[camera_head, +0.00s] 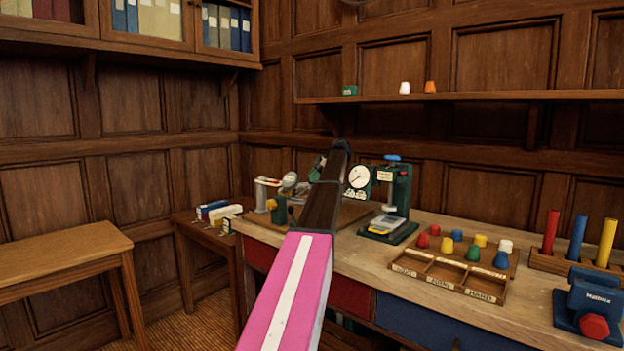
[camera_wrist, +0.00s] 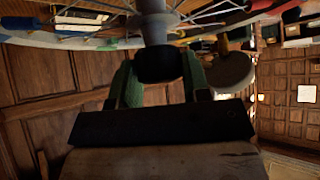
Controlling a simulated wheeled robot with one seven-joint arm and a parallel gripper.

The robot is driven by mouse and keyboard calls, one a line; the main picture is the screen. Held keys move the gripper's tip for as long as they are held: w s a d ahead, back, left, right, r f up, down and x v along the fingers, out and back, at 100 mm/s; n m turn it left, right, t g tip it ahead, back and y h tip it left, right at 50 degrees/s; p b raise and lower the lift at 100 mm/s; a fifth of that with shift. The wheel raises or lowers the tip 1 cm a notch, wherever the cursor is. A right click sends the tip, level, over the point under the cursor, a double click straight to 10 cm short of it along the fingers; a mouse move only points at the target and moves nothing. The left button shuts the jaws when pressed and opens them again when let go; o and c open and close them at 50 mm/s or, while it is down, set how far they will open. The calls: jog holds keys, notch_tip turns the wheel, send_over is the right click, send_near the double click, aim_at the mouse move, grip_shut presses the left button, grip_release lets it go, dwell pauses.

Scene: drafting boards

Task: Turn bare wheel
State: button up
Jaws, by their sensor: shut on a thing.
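A bare spoked wheel with a grey hub (camera_wrist: 153,27) crosses the top of the wrist view; its thin metal spokes spread to both sides, and much of it is outside the picture. My gripper (camera_wrist: 160,75) has its green fingers on either side of a dark rounded piece (camera_wrist: 160,64) just below the hub. The fingers are closed on this piece, which appears joined to the hub. In the head view, my gripper (camera_head: 318,167) is at the far end of my arm over the workbench, and I cannot make out the wheel there.
A green dial-gauge stand (camera_head: 398,200) is close to the right of my arm. A sorting tray (camera_head: 440,277) with several coloured pegs stands farther right, near a blue vise-like device (camera_head: 590,305). A side table (camera_head: 60,252) is at left, with open floor between.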

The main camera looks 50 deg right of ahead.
jog(key=o, duration=1.3)
jog(key=r, duration=0.4)
jog(key=shift+w+a+r, duration=0.15)
jog(key=shift+a+r, duration=0.1)
jog(key=w+a+r, duration=0.1)
jog(key=a+r, duration=0.1)
jog(key=a, duration=0.1)
jog(key=w+a+r, duration=0.2)
jog(key=a, duration=0.1)
jog(key=w+a+r, duration=0.1)
jog(key=a+r, duration=0.1)
jog(key=a, duration=0.2)
jog(key=shift+w+r, duration=0.25)
jog(key=shift+w, duration=0.1)
